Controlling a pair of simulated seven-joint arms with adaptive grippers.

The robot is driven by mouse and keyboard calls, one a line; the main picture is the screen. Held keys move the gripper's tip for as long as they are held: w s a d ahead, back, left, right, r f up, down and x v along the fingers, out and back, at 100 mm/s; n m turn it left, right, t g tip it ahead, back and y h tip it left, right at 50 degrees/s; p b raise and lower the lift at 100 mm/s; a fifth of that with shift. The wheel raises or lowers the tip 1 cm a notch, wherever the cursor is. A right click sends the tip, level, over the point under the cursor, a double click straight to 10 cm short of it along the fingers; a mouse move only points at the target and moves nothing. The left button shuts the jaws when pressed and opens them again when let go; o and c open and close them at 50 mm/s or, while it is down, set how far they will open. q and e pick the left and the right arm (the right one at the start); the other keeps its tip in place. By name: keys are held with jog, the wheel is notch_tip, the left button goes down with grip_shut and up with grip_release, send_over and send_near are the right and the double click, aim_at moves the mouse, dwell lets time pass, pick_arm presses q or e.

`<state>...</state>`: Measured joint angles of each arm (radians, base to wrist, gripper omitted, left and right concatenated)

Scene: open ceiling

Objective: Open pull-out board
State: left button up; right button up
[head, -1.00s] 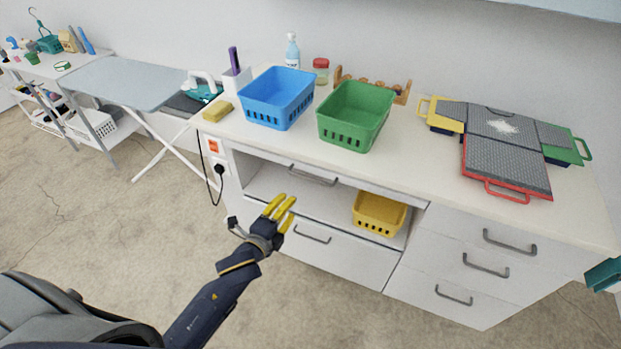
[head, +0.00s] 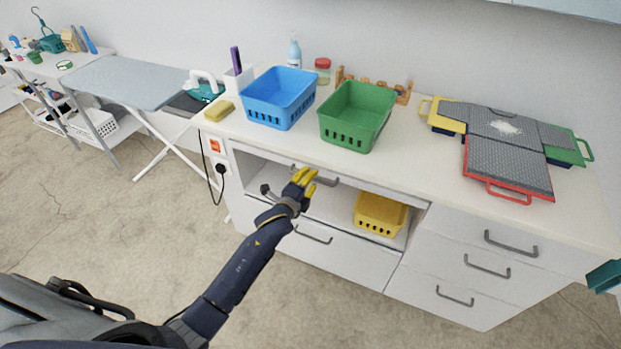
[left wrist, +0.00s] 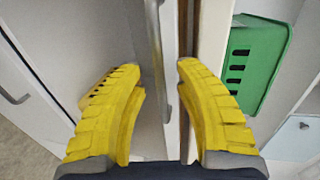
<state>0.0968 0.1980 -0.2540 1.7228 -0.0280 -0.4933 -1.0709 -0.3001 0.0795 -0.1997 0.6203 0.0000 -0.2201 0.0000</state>
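The pull-out board (head: 365,186) is a thin white front panel under the worktop, with a grey bar handle (head: 330,182) on it. The board looks pushed in. My left gripper (head: 308,175) is in front of the handle's left part and partly hides it. In the left wrist view its yellow fingers (left wrist: 162,85) are spread apart, with the board's edge and handle (left wrist: 168,105) between them. I cannot tell whether a finger touches the handle.
Below the board is an open shelf with a yellow basket (head: 380,213), above a drawer (head: 335,253). Blue (head: 278,98) and green (head: 355,115) baskets stand on the worktop. More drawers (head: 480,270) are to the right. The floor in front is clear.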

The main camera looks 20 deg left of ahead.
pick_arm(q)
jog(key=shift+w, duration=0.45)
grip_shut()
jog(key=shift+d, duration=0.1)
